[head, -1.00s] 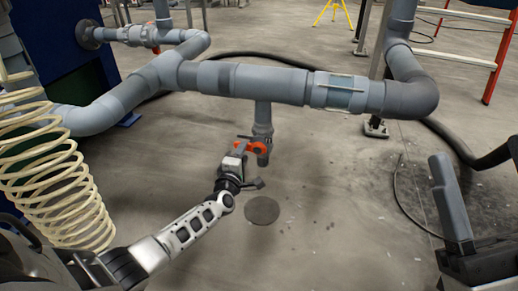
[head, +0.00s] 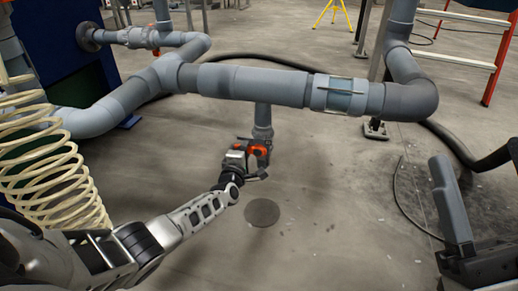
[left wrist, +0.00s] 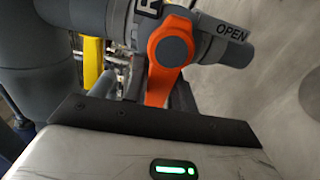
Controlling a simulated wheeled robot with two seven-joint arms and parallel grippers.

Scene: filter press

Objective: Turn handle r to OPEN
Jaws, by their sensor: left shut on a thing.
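Handle r (head: 258,149) is an orange lever on a grey valve at the lower end of the short drop pipe (head: 263,117). In the left wrist view the orange handle (left wrist: 168,58) lies across the grey valve body, which bears a partly hidden R and the label OPEN (left wrist: 231,32) to the right. The lever's free end runs down toward my left gripper and is hidden behind its dark front edge. My left gripper (head: 252,162) is at the valve, shut on the handle.
A thick grey pipe (head: 250,84) with a clear section (head: 340,94) runs above the valve. A cream coiled hose (head: 50,165) hangs at the left. A round dark floor cover (head: 262,212) lies below. The floor around the valve is mostly clear.

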